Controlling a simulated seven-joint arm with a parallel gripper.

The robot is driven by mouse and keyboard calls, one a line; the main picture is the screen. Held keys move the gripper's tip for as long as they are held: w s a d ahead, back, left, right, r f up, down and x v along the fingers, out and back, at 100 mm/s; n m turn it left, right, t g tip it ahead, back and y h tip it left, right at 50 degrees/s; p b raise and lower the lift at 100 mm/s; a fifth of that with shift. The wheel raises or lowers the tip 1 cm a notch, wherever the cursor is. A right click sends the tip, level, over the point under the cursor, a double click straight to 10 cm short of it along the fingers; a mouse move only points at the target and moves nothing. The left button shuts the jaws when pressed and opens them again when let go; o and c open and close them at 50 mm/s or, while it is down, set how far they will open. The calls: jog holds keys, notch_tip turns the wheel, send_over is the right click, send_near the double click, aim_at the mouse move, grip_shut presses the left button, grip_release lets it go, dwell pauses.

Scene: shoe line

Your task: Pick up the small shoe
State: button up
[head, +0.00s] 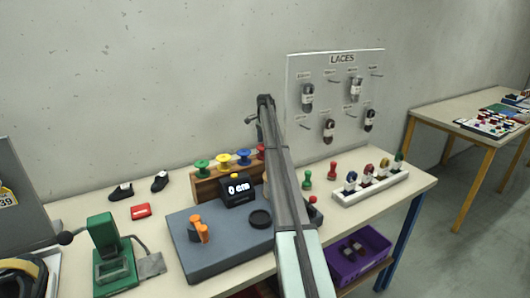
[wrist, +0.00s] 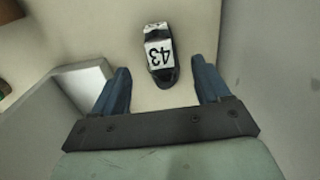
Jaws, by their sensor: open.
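In the wrist view a small dark shoe (wrist: 160,74) with a white label marked 43 lies on a pale surface. My gripper (wrist: 160,72) is open, with one blue-grey finger on each side of the picture and the shoe between and slightly beyond their tips. A clear gap shows on both sides, so the fingers do not appear to touch it. In the head view two small black shoes, a left one (head: 121,191) and a right one (head: 160,182), lie at the back left of the table. My arm crosses the middle; I cannot make out my fingers there.
A white block-like thing (wrist: 84,90) stands left of the fingers in the wrist view. In the head view the table holds a grey device (head: 215,255), a green press (head: 112,250) and a white rack (head: 370,190). A laces board (head: 340,70) stands behind. A purple bin (head: 345,270) sits below.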

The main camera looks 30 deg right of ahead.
jog(key=f, duration=0.5)
jog(key=shift+w+d, duration=0.15)
jog(key=shift+d, duration=0.05)
jog(key=c, duration=1.1)
